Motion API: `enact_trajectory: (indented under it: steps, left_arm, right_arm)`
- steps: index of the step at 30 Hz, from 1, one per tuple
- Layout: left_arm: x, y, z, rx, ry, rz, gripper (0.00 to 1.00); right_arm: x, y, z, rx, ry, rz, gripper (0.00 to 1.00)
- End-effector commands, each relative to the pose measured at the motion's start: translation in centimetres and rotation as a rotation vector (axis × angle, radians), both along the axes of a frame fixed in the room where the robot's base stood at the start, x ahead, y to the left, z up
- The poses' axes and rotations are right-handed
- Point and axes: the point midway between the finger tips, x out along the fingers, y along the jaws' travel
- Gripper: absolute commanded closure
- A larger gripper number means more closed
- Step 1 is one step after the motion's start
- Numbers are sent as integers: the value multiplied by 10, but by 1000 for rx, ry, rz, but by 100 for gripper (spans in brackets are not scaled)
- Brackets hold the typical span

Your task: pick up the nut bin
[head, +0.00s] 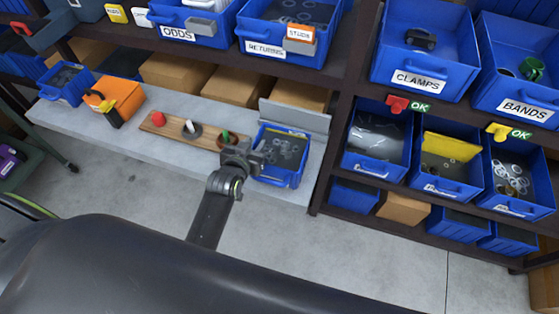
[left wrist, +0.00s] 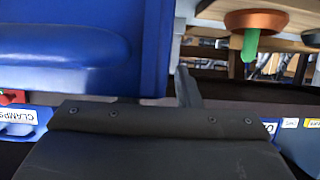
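A blue bin (head: 293,180) holding small grey metal parts stands at the right end of the low grey shelf; I take it for the nut bin. My left gripper (head: 250,160) is at the bin's left side, close to its wall. In the left wrist view the blue bin (left wrist: 75,45) fills the upper left. One dark finger (left wrist: 188,86) shows just beside the bin's wall; the other finger is hidden. I cannot tell whether the fingers are closed on the wall. My right gripper is not in view.
Left of the bin is a wooden board (head: 168,130) with small coloured pegs; one with a green top is very near my gripper. An orange bin (head: 121,97) stands farther left. A grey panel (head: 297,117) is behind the bin, and a dark rack post (head: 338,130) is to its right.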

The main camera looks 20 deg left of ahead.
Motion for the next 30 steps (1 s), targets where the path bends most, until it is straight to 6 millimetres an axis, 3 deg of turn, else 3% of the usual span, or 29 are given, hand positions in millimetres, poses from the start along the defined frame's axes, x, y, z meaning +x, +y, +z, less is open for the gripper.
enact_trajectory:
  steps: [2, 9, 30]
  left_arm:
    - [0, 0, 0, 0, 0, 0, 70]
    - [0, 0, 0, 0, 0, 0, 100]
    - [0, 0, 0, 0, 0, 0, 100]
  right_arm:
    - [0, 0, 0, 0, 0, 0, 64]
    - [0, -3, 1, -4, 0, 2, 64]
    - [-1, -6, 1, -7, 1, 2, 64]
